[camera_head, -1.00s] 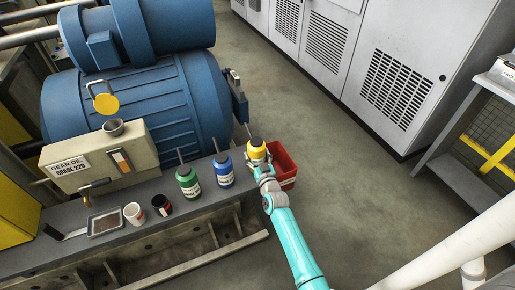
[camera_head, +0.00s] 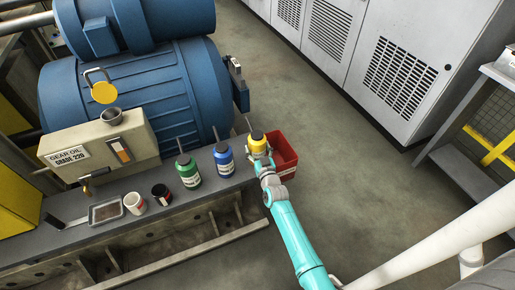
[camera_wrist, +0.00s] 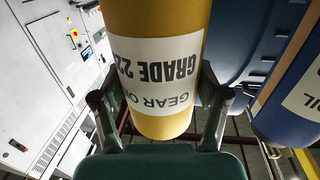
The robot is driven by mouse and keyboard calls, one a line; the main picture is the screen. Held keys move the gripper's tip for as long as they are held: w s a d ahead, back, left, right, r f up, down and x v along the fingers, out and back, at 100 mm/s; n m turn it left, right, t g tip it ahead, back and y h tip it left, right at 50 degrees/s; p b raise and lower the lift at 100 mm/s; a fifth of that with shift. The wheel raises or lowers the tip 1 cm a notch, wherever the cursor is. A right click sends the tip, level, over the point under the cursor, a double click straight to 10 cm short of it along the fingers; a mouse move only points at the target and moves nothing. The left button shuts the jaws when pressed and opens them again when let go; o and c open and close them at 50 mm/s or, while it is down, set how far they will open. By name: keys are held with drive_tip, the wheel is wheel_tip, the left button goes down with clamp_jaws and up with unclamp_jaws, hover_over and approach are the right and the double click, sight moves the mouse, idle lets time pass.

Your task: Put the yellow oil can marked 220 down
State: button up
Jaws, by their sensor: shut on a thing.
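The yellow oil can (camera_head: 258,143) is upright in my gripper (camera_head: 262,160) at the right end of the grey ledge (camera_head: 75,233). In the wrist view the yellow can (camera_wrist: 158,20) fills the middle, its white label reading upside down "GEAR OIL GRADE 22" with the last digit out of sight. My gripper's dark fingers (camera_wrist: 163,110) are shut on it from both sides. Whether the can's base touches the ledge cannot be told.
The blue can (camera_head: 223,160) stands close to the left, with the green can (camera_head: 188,172) beyond it. A red bin (camera_head: 284,155) is just right of the gripper. A white cup (camera_head: 134,203), a dark cup (camera_head: 161,194) and a shallow tray (camera_head: 106,213) line the ledge. The gear oil box (camera_head: 100,148) stands behind.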

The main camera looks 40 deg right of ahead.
drive_tip(key=o, duration=1.6)
drive_tip(key=shift+f, duration=0.1)
drive_tip(key=shift+s+f, duration=0.1)
drive_tip(key=shift+s, duration=0.05)
drive_tip(key=v, duration=1.1)
drive_tip(key=shift+s+a, duration=0.25)
drive_tip(key=shift+s, duration=0.05)
